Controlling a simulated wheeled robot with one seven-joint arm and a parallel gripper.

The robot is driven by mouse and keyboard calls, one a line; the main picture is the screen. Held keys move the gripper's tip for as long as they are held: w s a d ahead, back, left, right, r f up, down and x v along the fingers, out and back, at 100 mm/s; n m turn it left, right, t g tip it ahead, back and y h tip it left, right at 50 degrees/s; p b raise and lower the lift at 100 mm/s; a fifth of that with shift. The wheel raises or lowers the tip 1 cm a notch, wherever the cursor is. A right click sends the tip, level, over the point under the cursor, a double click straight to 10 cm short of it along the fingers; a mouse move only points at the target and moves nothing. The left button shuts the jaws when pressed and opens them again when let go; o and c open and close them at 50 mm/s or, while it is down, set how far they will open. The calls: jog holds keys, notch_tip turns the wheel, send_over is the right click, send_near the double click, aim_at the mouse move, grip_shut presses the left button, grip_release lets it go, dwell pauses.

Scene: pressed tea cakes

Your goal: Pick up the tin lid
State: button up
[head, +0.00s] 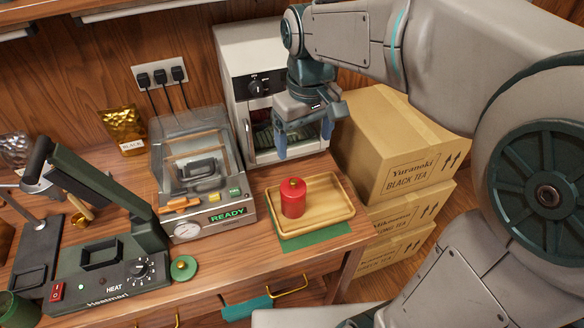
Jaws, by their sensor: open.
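A small round green lid (184,268) with a gold knob lies flat on the wooden bench, between the heat sealer and the machine marked READY. A dark green tin (20,307) is cut off at the lower left corner; its top is hard to make out. A red tin (293,200) with a gold knob on top stands upright on a wooden tray. My gripper (304,138) is open with blue fingers pointing down, in front of the white oven. It is empty, above and behind the tray, well to the right of the green lid.
The wooden tray (334,209) rests on a green mat (318,238) at the bench's right end. The READY machine (205,200) and the heat sealer (95,262) flank the green lid. Cardboard boxes (400,150) are stacked right of the bench. A gold pouch (124,128) stands behind.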

jog(key=w+a, duration=0.1)
send_over(294, 181)
jog(key=shift+n, duration=0.3)
jog(key=f, duration=0.9)
jog(key=shift+s+d, duration=0.15)
jog(key=shift+d, duration=0.05)
jog(key=shift+a+f+p, duration=0.15)
jog(key=shift+f+p, duration=0.2)
jog(key=shift+f, duration=1)
jog(key=shift+a+f+p, duration=0.1)
jog(key=shift+f+p, duration=0.2)
jog(key=shift+f, duration=1.05)
jog(key=c, duration=1.1)
